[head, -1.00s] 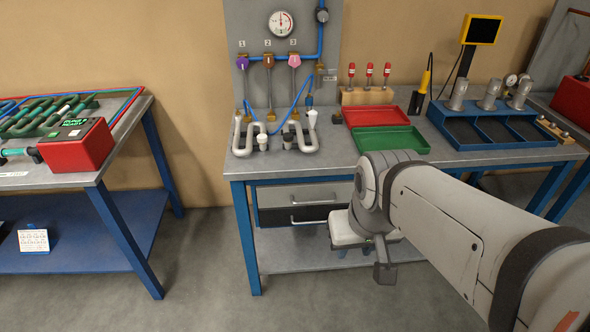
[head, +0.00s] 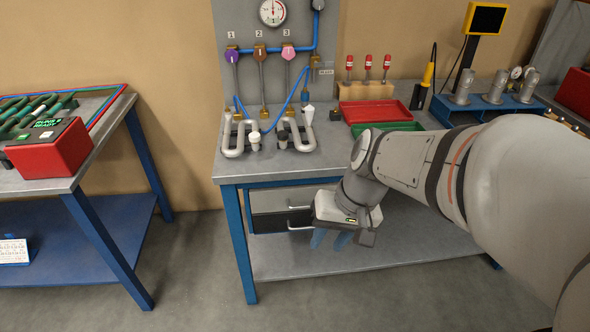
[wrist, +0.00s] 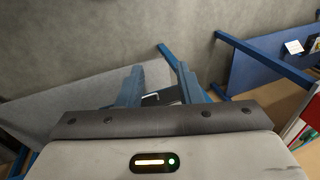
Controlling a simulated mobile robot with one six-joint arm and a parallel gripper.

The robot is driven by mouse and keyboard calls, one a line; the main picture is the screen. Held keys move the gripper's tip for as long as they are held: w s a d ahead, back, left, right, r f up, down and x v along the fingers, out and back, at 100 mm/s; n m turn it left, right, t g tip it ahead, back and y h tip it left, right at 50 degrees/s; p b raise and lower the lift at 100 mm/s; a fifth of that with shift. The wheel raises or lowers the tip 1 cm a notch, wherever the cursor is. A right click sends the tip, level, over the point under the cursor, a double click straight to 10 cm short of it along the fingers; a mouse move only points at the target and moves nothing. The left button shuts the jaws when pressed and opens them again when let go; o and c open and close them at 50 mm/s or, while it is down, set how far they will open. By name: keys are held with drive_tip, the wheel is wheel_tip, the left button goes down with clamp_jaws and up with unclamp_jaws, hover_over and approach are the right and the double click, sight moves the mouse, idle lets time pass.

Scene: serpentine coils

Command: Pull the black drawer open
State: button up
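The gripper's blue fingers point down, just right of and in front of the visible handle end. In the wrist view my gripper (wrist: 159,74) has its two blue fingers spread apart with nothing held. A light bar handle (wrist: 150,97) shows between them against a dark surface. I cannot tell whether either finger touches the handle.
The grey drawer (head: 278,200) and its handle are just above, partly behind my wrist. The bench's blue front leg (head: 240,245) stands left of the drawers. A lower shelf (head: 300,262) lies beneath. Another bench with a blue shelf (head: 75,240) stands left, across open floor.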

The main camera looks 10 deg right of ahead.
drive_tip(key=w+a+f+m+t+y+b, duration=0.1)
drive_tip(key=w+a+f+m+y+b, duration=0.15)
drive_tip(key=w+f+y+b, duration=0.95)
drive_tip(key=w+d+f+m+t+h+b, duration=0.1)
drive_tip(key=w+d+f+m+t+b, duration=0.2)
drive_tip(key=w+f, duration=0.45)
drive_tip(key=w+d+f+m+t+h+b, duration=0.15)
drive_tip(key=w+d+f+t, duration=0.3)
drive_tip(key=f, duration=0.55)
drive_tip(key=w+d+f+m+t+h+b, duration=0.1)
drive_tip(key=w+d+f+m+t+b, duration=0.15)
drive_tip(key=w+d+f+b, duration=0.4)
drive_tip(key=w+a+f, duration=0.1)
drive_tip(key=a, duration=0.1)
drive_tip(key=w+a+p, duration=0.1)
drive_tip(key=a, duration=0.2)
drive_tip(key=w+a+f+p, duration=0.1)
drive_tip(key=w+a, duration=0.1)
drive_tip(key=shift+a+f, duration=0.2)
drive_tip(key=shift+f, duration=0.15)
drive_tip(key=shift+c, duration=0.5)
clamp_jaws()
